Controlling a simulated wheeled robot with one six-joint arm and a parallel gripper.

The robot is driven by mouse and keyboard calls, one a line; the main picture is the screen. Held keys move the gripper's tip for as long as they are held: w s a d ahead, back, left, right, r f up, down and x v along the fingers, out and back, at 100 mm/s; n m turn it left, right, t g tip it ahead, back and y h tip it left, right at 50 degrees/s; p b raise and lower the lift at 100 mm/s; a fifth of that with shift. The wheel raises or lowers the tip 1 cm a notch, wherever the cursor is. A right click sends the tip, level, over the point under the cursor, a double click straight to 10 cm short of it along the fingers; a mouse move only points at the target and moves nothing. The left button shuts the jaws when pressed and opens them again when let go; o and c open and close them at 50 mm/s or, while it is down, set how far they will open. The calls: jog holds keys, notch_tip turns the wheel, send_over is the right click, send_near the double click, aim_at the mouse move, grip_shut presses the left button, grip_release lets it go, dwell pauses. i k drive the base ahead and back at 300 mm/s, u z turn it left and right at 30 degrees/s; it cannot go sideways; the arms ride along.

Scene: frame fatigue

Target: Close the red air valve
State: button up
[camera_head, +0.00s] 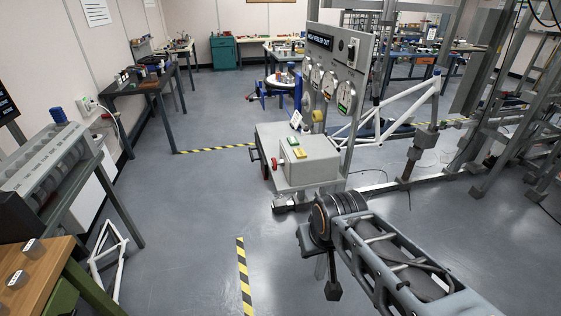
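A small red valve handle (275,163) sits on the left front of the grey machine box (312,166), low beside its top plate. It is small in the picture, so I cannot tell whether it is open or closed. My arm reaches in from the lower right, and my gripper (332,288) points down near the front of the machine, to the right of and nearer than the valve. It is apart from the valve. Its fingers are dark and partly hidden by my wrist, so their opening does not show.
A gauge panel (338,45) stands above the box, with green and yellow buttons (295,147) on its top. A white bicycle frame (398,110) stands behind right. Workbenches line the left. A wooden table (45,262) is at lower left. The floor left of the machine is clear.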

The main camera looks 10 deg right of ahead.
aim_at(272, 160)
jog(key=z, duration=0.2)
jog(key=k, duration=0.3)
jog(key=u, duration=1.15)
jog(key=i, duration=1.15)
jog(key=z, duration=0.2)
